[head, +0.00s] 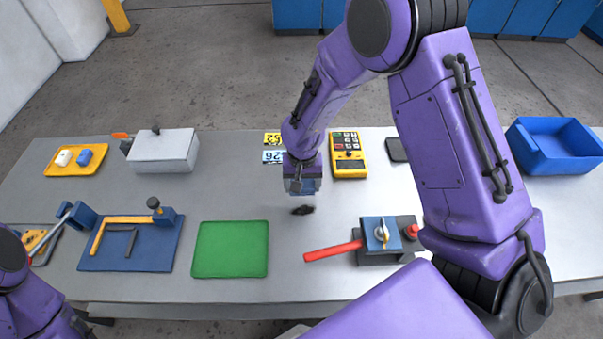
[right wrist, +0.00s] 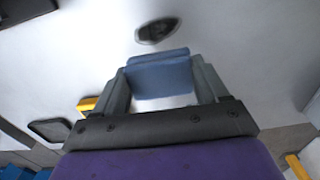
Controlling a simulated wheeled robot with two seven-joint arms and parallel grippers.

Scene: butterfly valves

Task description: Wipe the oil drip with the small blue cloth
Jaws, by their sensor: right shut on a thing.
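The small blue cloth (right wrist: 160,78) is held between the two fingers of my right gripper (head: 302,188), which is shut on it. In the right wrist view the cloth looks like a folded blue block spanning the gap between the fingertips (right wrist: 160,85). The oil drip (head: 302,210) is a small dark spot on the grey table, just in front of the gripper in the head view. It also shows in the right wrist view (right wrist: 157,31), beyond the cloth with a strip of bare table between. My left gripper is out of view.
A green mat (head: 231,250) lies left of the drip. A valve with a red handle (head: 333,250) stands to the right and nearer. A yellow meter (head: 347,157) lies behind right. A grey box (head: 164,151) and a blue bin (head: 556,146) stand farther out.

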